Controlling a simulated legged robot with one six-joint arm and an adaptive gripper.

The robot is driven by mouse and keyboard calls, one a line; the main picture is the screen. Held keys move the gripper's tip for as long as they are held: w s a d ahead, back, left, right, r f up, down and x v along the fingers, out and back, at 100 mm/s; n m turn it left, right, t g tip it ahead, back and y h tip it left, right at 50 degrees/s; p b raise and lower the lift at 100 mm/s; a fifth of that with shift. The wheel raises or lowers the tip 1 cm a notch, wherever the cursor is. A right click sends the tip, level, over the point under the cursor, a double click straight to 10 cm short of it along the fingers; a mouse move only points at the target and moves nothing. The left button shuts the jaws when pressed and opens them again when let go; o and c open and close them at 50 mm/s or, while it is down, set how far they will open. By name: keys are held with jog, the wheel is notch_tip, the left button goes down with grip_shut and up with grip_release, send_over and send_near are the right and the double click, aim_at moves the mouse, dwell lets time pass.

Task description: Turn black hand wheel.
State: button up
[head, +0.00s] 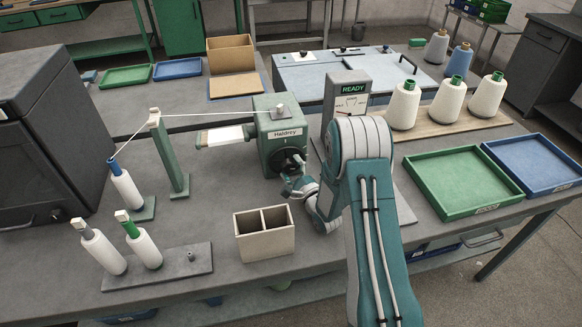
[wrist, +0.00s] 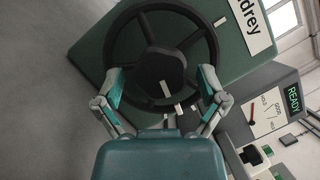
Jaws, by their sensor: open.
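The black hand wheel (wrist: 158,72) fills the upper middle of the wrist view, with a round rim, spokes and a thick dark hub. It is on the front of the green winder (head: 278,122) labelled "Haldrey". In the head view the wheel (head: 289,157) is small and partly covered by my gripper. My gripper (wrist: 162,86) is open in front of the wheel, one finger on each side of the hub's lower part. Nothing is held between the fingers. I cannot tell whether the fingertips touch the hub or rim. In the head view my gripper (head: 297,187) is just below the wheel.
A meter box (head: 346,93) reading "READY" stands right of the winder, close behind my arm. A divided box (head: 264,234) stands in front. A thread guide post (head: 168,152) and bobbins are left. White cones (head: 448,100) and trays (head: 461,183) are right.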

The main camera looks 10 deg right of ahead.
jog(key=v, duration=0.4)
jog(key=r+v, duration=0.1)
jog(key=v, duration=0.3)
jog(key=r+v, duration=0.1)
jog(key=v, duration=0.4)
jog(key=shift+s+d, duration=0.15)
jog(key=shift+s, duration=0.1)
jog(key=shift+r, duration=0.1)
jog(key=shift+w, duration=0.1)
jog(key=shift+w+r+n, duration=0.25)
jog(key=shift+n, duration=0.05)
notch_tip(320, 180, up, 9)
jog(key=w+a+n+g+h, duration=0.15)
jog(key=n+g+h, duration=0.45)
jog(key=n, duration=0.9)
jog(key=w+a+f+n, duration=0.1)
jog(key=w+f, duration=0.2)
jog(key=w+a+f+n, duration=0.1)
jog(key=w+f, duration=0.2)
jog(key=w+a+f+n, duration=0.1)
jog(key=w+f, duration=0.2)
jog(key=shift+w+a+y, duration=0.3)
jog(key=shift+w, duration=0.1)
